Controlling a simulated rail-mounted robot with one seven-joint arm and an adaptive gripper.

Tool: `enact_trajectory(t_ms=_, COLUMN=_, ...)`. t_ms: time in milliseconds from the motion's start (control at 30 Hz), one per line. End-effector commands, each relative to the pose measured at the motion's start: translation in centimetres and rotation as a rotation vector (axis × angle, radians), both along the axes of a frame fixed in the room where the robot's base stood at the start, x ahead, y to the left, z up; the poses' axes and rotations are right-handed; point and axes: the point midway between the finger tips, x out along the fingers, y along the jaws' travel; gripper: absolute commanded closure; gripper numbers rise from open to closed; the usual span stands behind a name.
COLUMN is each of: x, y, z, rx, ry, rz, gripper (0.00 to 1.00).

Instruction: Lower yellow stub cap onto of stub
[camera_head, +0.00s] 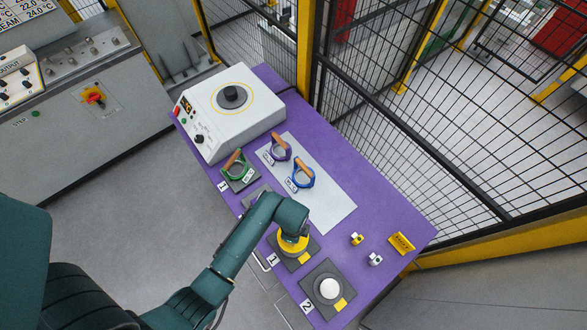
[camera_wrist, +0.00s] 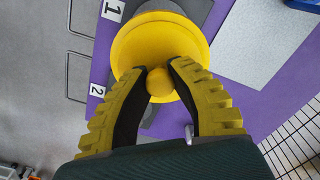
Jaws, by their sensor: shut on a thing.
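The yellow stub cap (camera_wrist: 137,42) is a round flanged piece with a ball knob (camera_wrist: 159,83) on top. My gripper (camera_wrist: 159,86) is shut on that knob, one finger on each side. In the head view the cap (camera_head: 292,246) is beneath my wrist, over the dark pad (camera_head: 307,258) by label 1. A white round-topped stub (camera_head: 330,288) stands uncovered on the dark pad by label 2. My fingers are mostly hidden by my wrist in the head view.
The purple table (camera_head: 383,213) also holds a white machine (camera_head: 230,112), green (camera_head: 236,167) and blue (camera_head: 304,177) handled rings, small yellow and white pieces (camera_head: 357,239), and a yellow block (camera_head: 401,244). A mesh fence (camera_head: 400,120) runs along the far side.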

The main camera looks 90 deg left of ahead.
Motion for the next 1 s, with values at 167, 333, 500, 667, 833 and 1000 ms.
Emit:
enact_trajectory(t_ms=167, x=0.0, y=0.0, z=-1.1, rx=-0.001, ry=0.0, rz=-0.003, gripper=1.0)
enact_trajectory(t_ms=333, x=0.0, y=0.0, z=-3.0, rx=-0.002, ry=0.0, rz=-0.003, gripper=1.0)
enact_trajectory(t_ms=500, x=0.0, y=0.0, z=-4.9, rx=-0.002, ry=0.0, rz=-0.003, gripper=1.0)
enact_trajectory(t_ms=667, x=0.0, y=0.0, z=-5.7, rx=-0.001, ry=0.0, rz=-0.003, gripper=1.0)
enact_trajectory(t_ms=833, x=0.0, y=0.0, z=-5.7, rx=0.0, ry=0.0, rz=-0.003, gripper=1.0)
enact_trajectory(t_ms=1000, x=0.0, y=0.0, z=-5.7, rx=-0.001, ry=0.0, rz=-0.003, gripper=1.0)
